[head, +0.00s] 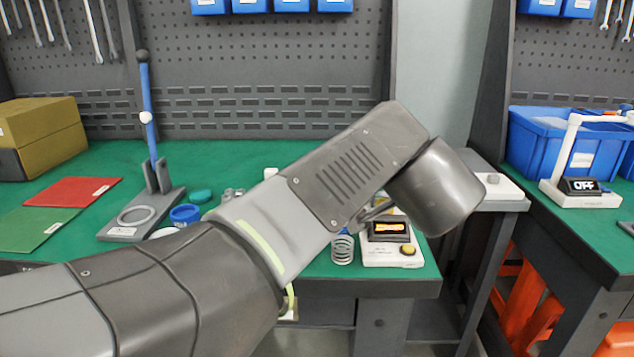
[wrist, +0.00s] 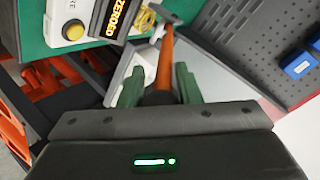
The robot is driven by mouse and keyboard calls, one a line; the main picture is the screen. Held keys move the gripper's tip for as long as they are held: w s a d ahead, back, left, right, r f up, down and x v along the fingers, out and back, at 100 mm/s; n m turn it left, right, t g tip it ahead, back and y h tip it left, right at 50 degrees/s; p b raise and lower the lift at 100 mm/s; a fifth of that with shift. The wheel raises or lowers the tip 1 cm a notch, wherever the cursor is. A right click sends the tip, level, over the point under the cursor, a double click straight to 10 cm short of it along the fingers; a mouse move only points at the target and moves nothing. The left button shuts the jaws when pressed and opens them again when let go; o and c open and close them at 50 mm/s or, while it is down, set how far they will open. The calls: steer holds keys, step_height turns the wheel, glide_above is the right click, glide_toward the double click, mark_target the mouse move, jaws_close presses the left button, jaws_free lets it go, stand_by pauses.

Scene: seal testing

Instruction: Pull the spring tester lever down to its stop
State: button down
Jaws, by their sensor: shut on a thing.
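The spring tester (head: 388,255) stands at the right front of the green bench, with a white base, a lit orange display and a yellow button. My arm hides its upper part in the head view. In the wrist view its base (wrist: 58,14) and a display reading ZEROED (wrist: 119,14) show at the top left. The orange lever (wrist: 166,48) runs between the green fingers of my gripper (wrist: 158,72), which is shut on it. The gripper is hidden behind my arm in the head view.
A fixture with an upright blue lever (head: 149,105), a blue cap (head: 185,214), a red mat (head: 73,191) and a brown box (head: 40,125) are further left. Another bench at right holds a device reading OFF (head: 580,186).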

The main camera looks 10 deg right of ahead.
steer(key=shift+s+a+f+b, duration=0.1)
steer(key=shift+s+f+b, duration=0.2)
steer(key=shift+f+b, duration=0.4)
steer(key=shift+s+a+f+b, duration=0.1)
steer(key=shift+s+f+b, duration=0.25)
steer(key=shift+f, duration=0.6)
steer(key=c, duration=1.1)
jaws_free()
steer(key=shift+w, duration=0.15)
steer(key=shift+r, duration=0.15)
steer(key=shift+p+v, duration=1.4)
steer(key=shift+v, duration=5.45)
steer(key=shift+w+d, duration=0.1)
steer(key=shift+w, duration=0.05)
